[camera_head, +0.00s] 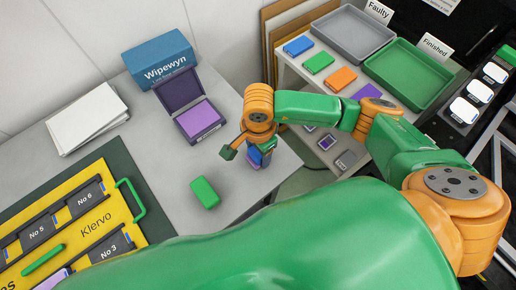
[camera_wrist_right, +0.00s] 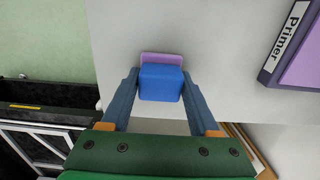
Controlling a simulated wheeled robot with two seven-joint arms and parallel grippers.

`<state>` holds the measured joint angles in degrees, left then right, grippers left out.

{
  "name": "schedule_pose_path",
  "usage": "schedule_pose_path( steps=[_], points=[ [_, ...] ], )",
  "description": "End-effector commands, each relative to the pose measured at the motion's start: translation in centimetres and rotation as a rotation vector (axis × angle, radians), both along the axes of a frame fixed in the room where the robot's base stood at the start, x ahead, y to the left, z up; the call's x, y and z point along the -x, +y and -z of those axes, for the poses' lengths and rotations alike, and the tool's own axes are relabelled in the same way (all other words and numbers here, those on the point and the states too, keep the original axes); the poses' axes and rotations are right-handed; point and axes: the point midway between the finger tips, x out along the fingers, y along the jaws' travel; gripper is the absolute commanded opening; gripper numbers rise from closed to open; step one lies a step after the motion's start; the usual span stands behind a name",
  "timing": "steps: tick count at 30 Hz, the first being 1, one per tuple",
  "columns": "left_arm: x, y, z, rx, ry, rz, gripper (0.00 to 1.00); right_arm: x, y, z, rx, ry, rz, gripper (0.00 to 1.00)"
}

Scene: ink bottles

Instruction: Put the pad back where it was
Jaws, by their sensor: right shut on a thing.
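My right gripper (camera_head: 257,158) is shut on a small blue block (camera_wrist_right: 161,85), low over the right part of the grey table. A purple pad (camera_wrist_right: 161,58) shows just past the block's far edge in the right wrist view. I cannot tell whether it is joined to the block or touches the table. An open dark case (camera_head: 198,122) with a purple pad surface stands on the table behind the gripper to the left. In the right wrist view, a dark-edged case labelled Primer (camera_wrist_right: 272,72) shows at the right. My left gripper is not in view.
A green block (camera_head: 205,192) lies left of the gripper. A blue Wipewyn box (camera_head: 160,60), white sheets (camera_head: 86,116) and a yellow Klervo board (camera_head: 92,205) are also on the table. The side shelf holds coloured pads, a grey tray (camera_head: 353,33) and a green tray (camera_head: 411,73).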

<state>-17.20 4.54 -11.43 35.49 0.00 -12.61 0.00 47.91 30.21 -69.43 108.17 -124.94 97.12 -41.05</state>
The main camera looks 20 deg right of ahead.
Motion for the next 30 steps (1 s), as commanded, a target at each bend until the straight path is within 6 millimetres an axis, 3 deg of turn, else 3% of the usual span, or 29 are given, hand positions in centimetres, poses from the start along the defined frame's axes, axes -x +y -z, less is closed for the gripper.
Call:
schedule_pose_path(
  steps=[5, 6, 9, 21, 23, 30],
  points=[
    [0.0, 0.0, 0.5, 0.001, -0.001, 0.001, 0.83, 0.0, 0.0, 0.4, 0.0, -0.001, 0.0, 0.09],
    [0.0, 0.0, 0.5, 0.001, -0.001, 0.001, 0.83, 0.0, 0.0, 0.4, 0.0, -0.001, 0.0, 0.64],
    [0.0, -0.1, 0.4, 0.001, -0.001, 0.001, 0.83, 0.0, 0.0, 0.2, 0.0, -0.001, 0.0, 0.91],
    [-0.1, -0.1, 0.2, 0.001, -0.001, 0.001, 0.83, -0.1, 0.1, -0.6, -0.002, -0.003, 0.0, 0.91],
    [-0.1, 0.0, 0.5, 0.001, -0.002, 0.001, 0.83, -0.2, 0.1, -1.5, -0.003, -0.005, 0.0, 0.91],
    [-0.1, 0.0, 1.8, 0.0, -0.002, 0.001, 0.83, -0.1, 0.1, -7.8, -0.002, -0.009, -0.003, 0.91]
  ],
)
